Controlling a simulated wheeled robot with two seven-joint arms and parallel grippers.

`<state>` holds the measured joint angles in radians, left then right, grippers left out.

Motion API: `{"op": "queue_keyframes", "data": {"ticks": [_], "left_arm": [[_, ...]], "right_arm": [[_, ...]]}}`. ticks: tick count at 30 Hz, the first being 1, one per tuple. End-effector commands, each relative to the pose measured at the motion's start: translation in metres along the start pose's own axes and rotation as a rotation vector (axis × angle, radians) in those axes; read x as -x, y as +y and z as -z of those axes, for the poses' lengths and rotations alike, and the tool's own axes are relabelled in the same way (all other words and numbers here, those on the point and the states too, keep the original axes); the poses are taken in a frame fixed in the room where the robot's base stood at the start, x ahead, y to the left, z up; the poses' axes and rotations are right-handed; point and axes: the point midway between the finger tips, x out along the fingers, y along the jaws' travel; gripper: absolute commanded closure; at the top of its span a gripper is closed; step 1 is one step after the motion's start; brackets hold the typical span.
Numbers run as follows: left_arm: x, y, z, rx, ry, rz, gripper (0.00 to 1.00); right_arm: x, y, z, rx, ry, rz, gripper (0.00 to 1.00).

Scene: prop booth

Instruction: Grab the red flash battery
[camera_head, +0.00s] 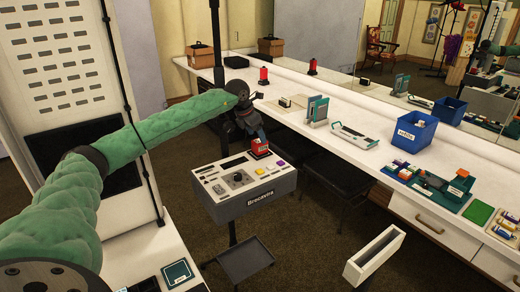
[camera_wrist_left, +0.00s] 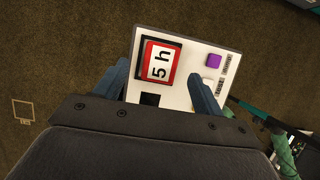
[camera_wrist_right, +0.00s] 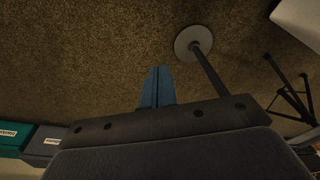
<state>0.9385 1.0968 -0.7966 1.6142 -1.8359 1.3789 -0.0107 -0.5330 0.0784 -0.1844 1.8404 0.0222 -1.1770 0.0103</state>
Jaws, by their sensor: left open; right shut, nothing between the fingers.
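The red flash battery (camera_head: 260,147), a red block, sits on the right part of the grey console's top (camera_head: 245,190). In the left wrist view the red block (camera_wrist_left: 146,62) shows a white label reading "5 h". My left gripper (camera_head: 256,133) is just above it, pointing down. In the left wrist view its blue fingers (camera_wrist_left: 158,74) are open, one on each side of the block, with nothing held; I cannot tell whether they touch it. My right gripper (camera_wrist_right: 155,72) is shut and empty over brown carpet, and does not show in the head view.
A purple button (camera_wrist_left: 213,60) sits beside the block. The long white counter (camera_head: 375,160) behind holds a blue bin (camera_head: 414,132), a teal tray (camera_head: 440,187) and another red object (camera_head: 263,76).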

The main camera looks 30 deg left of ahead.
Motion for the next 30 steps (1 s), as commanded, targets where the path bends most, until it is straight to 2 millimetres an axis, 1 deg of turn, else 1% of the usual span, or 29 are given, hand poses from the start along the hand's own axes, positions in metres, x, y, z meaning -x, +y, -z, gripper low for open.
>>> {"op": "queue_keyframes", "data": {"ticks": [4,11,17,24,30], "left_arm": [[-0.01,0.0,-0.001,0.0,0.002,0.0,0.31],[-0.017,0.0,-0.001,0.0,0.0,0.0,0.31],[-0.029,0.0,-0.002,0.001,0.001,0.001,0.31],[-0.05,0.0,-0.003,0.0,0.001,0.0,0.31],[-0.064,0.0,-0.002,-0.001,0.0,0.0,0.31]], "right_arm": [[-0.014,0.003,-0.007,0.0,-0.003,-0.003,1.0],[-0.026,0.005,-0.013,0.0,-0.004,-0.005,1.0],[-0.055,0.011,-0.028,0.001,-0.004,-0.013,1.0],[-0.087,0.019,-0.036,0.008,0.013,-0.025,1.0],[-0.102,0.024,-0.042,0.011,0.023,-0.03,1.0]]}}
